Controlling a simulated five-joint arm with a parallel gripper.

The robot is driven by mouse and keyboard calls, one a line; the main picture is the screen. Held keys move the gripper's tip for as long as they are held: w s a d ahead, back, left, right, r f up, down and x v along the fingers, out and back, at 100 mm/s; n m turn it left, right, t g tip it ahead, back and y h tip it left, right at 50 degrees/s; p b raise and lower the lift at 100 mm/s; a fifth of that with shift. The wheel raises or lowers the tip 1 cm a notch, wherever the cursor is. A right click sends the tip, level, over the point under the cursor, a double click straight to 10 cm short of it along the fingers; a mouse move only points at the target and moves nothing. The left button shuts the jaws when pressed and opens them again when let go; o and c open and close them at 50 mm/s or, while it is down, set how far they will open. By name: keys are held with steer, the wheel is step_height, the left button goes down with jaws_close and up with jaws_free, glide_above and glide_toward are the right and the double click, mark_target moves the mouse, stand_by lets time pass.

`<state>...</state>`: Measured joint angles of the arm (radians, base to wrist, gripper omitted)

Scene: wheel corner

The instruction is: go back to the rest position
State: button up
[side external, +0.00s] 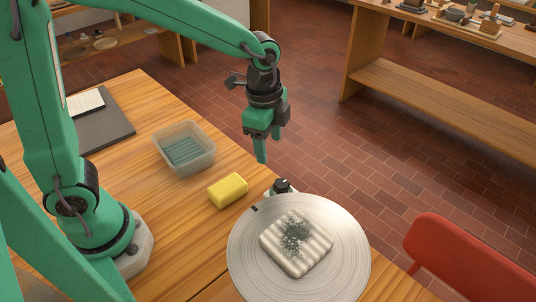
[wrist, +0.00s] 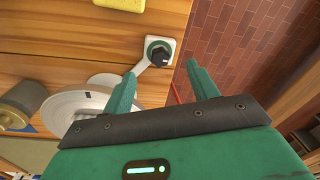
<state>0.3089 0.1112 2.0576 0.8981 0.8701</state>
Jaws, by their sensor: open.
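My gripper (side external: 262,150) is open and empty, pointing down in the air above the table's far edge. In the wrist view its two green fingers (wrist: 160,85) stand apart with nothing between them. A round grey wheel (side external: 248,262) lies near the table's front in the side view, with a ribbed white slab (side external: 300,258) bearing a dark speckled patch on it. A black knob (side external: 281,186) on a pale mount sits just behind the wheel, below my gripper. The knob also shows beyond the fingers in the wrist view (wrist: 159,56).
A yellow sponge (side external: 228,191) and a translucent tub (side external: 184,150) lie on the wooden table left of my gripper. A dark board with paper (side external: 100,128) is farther left. A red chair (side external: 465,262) stands at the right. The air around my gripper looks clear.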

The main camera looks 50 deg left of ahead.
steer(key=s+a+r+n+t, duration=0.4)
steer(key=s+a+r+n, duration=0.5)
steer(key=s+a+n, duration=0.2)
steer(key=s+n, duration=0.2)
steer(key=shift+s+a+n+t, duration=0.25)
steer(key=shift+s+n+t, duration=0.05)
steer(key=shift+s+t, duration=0.1)
